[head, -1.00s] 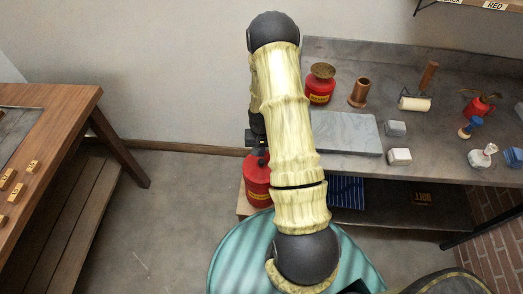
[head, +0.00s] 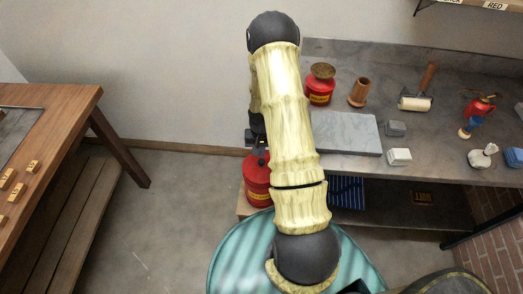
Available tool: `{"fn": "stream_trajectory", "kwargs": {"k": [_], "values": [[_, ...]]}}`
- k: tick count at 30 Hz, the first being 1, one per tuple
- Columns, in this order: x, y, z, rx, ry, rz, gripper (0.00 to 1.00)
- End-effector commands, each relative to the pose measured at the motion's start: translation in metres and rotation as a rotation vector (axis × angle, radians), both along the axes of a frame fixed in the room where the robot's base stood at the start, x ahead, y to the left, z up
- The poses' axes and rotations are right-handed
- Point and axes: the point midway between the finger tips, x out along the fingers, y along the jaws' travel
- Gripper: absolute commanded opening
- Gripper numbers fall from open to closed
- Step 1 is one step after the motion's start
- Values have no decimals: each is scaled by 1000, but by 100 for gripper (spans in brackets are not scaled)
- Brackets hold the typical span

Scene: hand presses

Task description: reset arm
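My arm reaches up through the middle of the head view, with pale ridged links and dark round joints. A dark part that looks like my gripper (head: 258,141) shows at the left edge of the arm, just left of the bench. Most of it is hidden behind the arm link. Its fingers cannot be made out, so I cannot tell whether it is open or shut. Nothing held can be seen. A red can (head: 257,186) with a yellow label stands below it, partly hidden by the arm.
A wooden table (head: 62,97) stands at left. Open floor lies between.

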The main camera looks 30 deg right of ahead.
Motion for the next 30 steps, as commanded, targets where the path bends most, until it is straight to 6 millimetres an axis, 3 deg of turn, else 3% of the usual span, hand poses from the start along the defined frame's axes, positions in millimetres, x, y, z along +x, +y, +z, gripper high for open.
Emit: {"fn": "stream_trajectory", "kwargs": {"k": [30], "values": [[0, 0, -22, 0, -1, 0, 0]]}}
